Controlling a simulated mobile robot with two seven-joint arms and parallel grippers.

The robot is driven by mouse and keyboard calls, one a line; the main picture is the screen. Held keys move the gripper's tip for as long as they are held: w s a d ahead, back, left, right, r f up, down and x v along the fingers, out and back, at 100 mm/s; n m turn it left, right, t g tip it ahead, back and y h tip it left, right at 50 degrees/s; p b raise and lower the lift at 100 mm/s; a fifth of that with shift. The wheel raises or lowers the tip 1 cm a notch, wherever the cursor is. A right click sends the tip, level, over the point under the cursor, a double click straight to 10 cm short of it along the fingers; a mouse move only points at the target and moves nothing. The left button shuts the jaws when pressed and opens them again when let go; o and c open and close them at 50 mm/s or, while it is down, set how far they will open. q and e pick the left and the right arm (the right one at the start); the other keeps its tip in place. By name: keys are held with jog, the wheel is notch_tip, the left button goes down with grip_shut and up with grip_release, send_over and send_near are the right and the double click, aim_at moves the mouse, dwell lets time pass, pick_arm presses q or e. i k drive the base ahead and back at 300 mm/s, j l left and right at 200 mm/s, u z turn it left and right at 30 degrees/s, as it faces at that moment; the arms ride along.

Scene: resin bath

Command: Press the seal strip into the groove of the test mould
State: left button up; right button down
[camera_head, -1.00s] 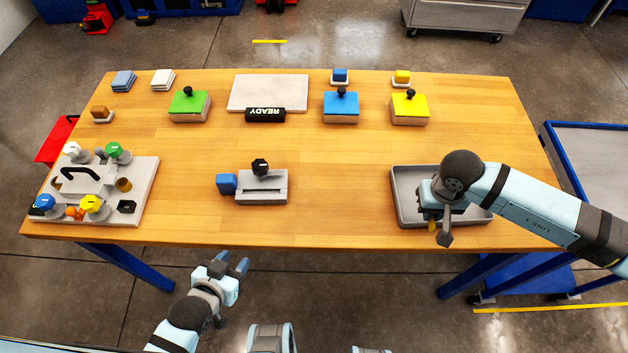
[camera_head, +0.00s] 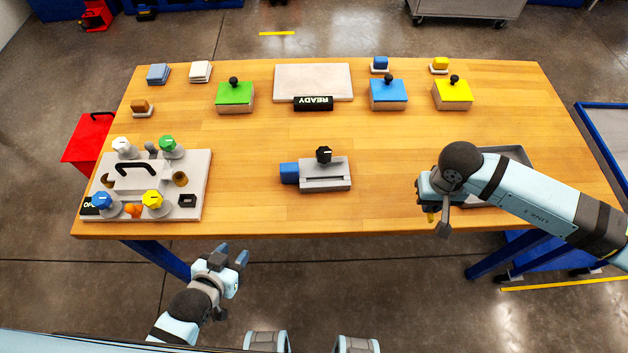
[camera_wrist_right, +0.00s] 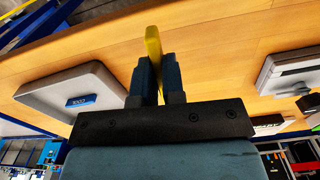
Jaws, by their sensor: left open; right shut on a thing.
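A yellow strip (camera_wrist_right: 153,45), which I take for the seal strip, stands between the fingers of my right gripper (camera_wrist_right: 158,75) in the right wrist view. My right gripper (camera_head: 431,208) is shut on it; in the head view only a small yellow bit (camera_head: 431,217) shows beneath it, above the table just left of the tray. The grey block with a long slot (camera_head: 325,177), seemingly the test mould, sits mid-table with a black knob behind the slot and a blue block at its left. It also shows in the right wrist view (camera_wrist_right: 290,68). My left gripper (camera_head: 232,254) is open and empty off the front edge.
The grey tray (camera_head: 513,152) is partly hidden by my right arm; a blue piece (camera_wrist_right: 82,102) lies in it. A panel with coloured knobs (camera_head: 190,165) stands at left. Green (camera_head: 234,93), blue (camera_head: 388,90) and yellow (camera_head: 453,91) lidded boxes stand behind. Table between mould and tray is clear.

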aim_at(324, 181)
jog(key=j, duration=0.6)
jog(key=k+j, duration=0.15)
jog(key=j, duration=1)
